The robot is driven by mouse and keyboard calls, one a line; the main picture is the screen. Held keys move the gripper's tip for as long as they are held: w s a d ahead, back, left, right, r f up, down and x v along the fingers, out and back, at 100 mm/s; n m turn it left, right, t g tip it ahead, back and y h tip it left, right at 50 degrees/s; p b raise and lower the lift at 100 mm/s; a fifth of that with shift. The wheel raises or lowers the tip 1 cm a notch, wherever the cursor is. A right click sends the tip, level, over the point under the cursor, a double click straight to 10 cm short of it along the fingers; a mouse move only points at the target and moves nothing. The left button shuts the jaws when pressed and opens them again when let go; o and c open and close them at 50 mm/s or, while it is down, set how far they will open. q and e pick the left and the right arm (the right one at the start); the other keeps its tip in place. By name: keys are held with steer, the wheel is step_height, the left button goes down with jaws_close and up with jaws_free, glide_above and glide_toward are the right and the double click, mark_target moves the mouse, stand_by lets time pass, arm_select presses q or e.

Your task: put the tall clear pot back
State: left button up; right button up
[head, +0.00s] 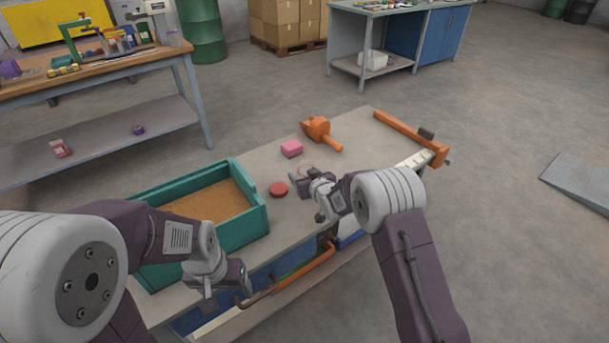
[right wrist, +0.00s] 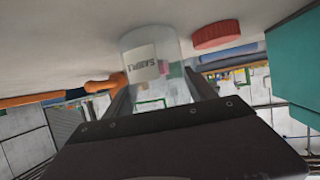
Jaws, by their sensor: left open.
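The tall clear pot (right wrist: 152,62) has a white label and shows between the two fingers of my right gripper (right wrist: 160,85) in the right wrist view. The fingers lie along both its sides and appear shut on it. In the head view my right gripper (head: 303,180) is low over the bench, and the pot is mostly hidden there. A red round lid (head: 278,189) lies on the bench beside it; it also shows in the right wrist view (right wrist: 216,36). My left gripper (head: 232,281) is open and empty at the bench's front edge, near the teal tray.
The teal tray (head: 258,214) of brown grain takes the bench's left part. An orange bar (head: 408,136) edges the right end. The bench top (head: 362,127) between is clear.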

steer(key=shift+o, duration=0.9)
steer(key=shift+r+p, duration=0.35)
steer(key=shift+r, duration=0.05)
steer(key=v, duration=1.2)
steer(key=shift+f+p, duration=0.2)
steer(key=shift+p, duration=0.1)
steer(key=shift+d, duration=0.1)
